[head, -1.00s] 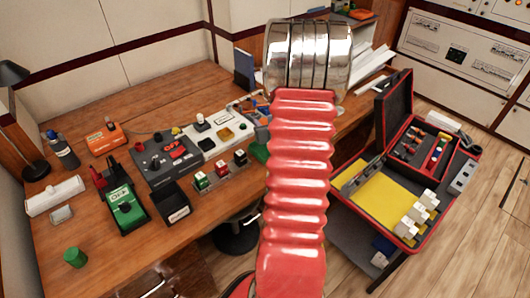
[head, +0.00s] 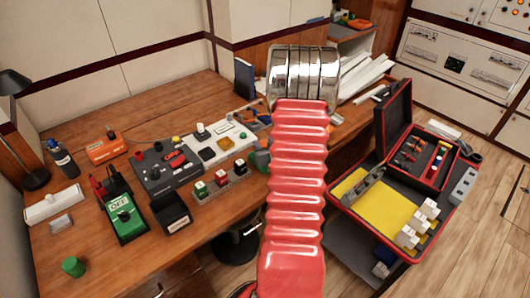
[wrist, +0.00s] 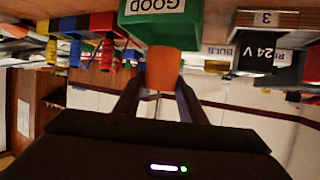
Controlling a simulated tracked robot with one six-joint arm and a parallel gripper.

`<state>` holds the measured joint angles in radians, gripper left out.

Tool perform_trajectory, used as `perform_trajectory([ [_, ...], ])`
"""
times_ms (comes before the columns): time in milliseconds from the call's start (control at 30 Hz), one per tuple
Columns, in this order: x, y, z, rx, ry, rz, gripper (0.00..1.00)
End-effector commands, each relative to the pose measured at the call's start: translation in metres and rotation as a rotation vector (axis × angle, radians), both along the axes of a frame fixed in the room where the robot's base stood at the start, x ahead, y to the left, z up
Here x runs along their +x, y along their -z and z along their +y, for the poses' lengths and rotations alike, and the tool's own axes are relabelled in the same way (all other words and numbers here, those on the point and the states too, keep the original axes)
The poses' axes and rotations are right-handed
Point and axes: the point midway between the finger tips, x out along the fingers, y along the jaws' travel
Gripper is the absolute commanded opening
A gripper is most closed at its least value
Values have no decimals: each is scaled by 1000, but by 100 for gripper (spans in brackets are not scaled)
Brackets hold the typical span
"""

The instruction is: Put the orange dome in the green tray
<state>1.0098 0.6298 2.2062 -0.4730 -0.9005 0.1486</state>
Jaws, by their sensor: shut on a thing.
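My gripper (wrist: 160,95) is shut on the orange dome (wrist: 163,68), seen between the dark fingers in the wrist view, which looks upside down. The green tray (wrist: 165,28), with a white GOOD label, is directly beyond the dome in that view, and their outlines meet. I cannot tell whether they touch. In the head view, a small part of a green thing, likely the tray (head: 262,159), shows at the left edge of my red ribbed arm. My arm hides the gripper and the dome there.
A wooden desk (head: 105,240) holds a grey switch panel (head: 165,168), a green meter (head: 122,215), a black bin (head: 172,212) and a row of coloured breakers (head: 220,180). An open red case (head: 345,205) stands to the right. A black 24 V block (wrist: 267,55) is beside the tray.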

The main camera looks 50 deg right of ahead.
Motion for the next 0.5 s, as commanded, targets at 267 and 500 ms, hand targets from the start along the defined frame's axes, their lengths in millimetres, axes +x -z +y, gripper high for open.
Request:
perform_trajectory([
  [267, -1, 27, 0, 4, 1, 1, 16],
  [500, 0, 41, 0, 0, 1, 0, 16],
])
